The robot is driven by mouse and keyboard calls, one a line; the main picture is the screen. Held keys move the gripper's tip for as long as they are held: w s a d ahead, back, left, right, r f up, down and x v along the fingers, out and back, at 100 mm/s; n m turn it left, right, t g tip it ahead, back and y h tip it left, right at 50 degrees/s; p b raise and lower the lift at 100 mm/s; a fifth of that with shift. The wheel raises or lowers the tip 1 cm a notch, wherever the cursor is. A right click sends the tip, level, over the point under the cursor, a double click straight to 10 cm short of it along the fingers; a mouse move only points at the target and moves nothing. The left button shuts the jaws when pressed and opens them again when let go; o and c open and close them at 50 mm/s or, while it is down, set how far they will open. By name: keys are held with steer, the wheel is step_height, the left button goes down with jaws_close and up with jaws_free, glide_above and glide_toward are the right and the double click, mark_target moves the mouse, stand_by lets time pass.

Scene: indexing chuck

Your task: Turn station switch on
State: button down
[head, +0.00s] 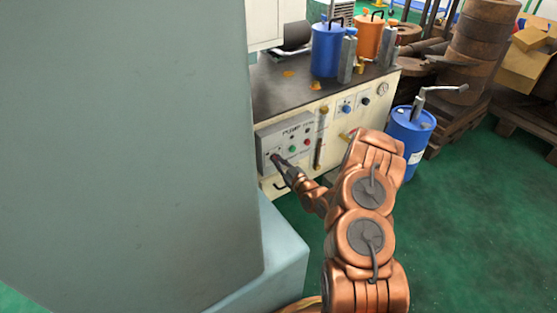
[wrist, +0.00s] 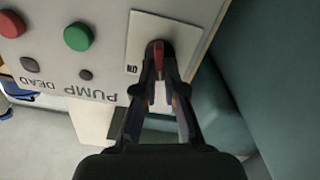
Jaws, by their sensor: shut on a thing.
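The station switch has a red lever (wrist: 158,48) on a white plate (wrist: 190,32) marked "ON", at the top middle of the wrist view. My gripper (wrist: 160,64) is shut on the red lever, with its dark fingers on either side of it. The switch sits on a grey control panel (wrist: 50,55) marked "PUMP", beside a green button (wrist: 77,36) and a red button (wrist: 10,23). In the head view my gripper (head: 279,163) reaches the left end of this panel (head: 270,139). The switch is mostly hidden there by the fingers.
The panel is on the front of a cream bench (head: 360,118) with a dark top. A blue canister (head: 326,50) and an orange canister (head: 368,38) stand on it. A blue drum (head: 410,140) stands to the right. A large grey-green block (head: 120,150) fills the left.

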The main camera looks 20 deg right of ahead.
steer(key=shift+d+m+p, duration=0.15)
steer(key=shift+m+p, duration=1.05)
steer(key=shift+m, duration=1.05)
steer(key=shift+d+m+p, duration=0.15)
steer(key=shift+m+p, duration=1.05)
steer(key=shift+m, duration=1.05)
steer(key=shift+f, duration=0.1)
steer(key=c, duration=1.3)
jaws_free()
steer(key=shift+o, duration=0.2)
steer(key=shift+d, duration=0.1)
steer(key=s+d, duration=0.2)
steer(key=s, duration=0.9)
steer(key=shift+s, duration=0.3)
steer(key=shift+d, duration=0.1)
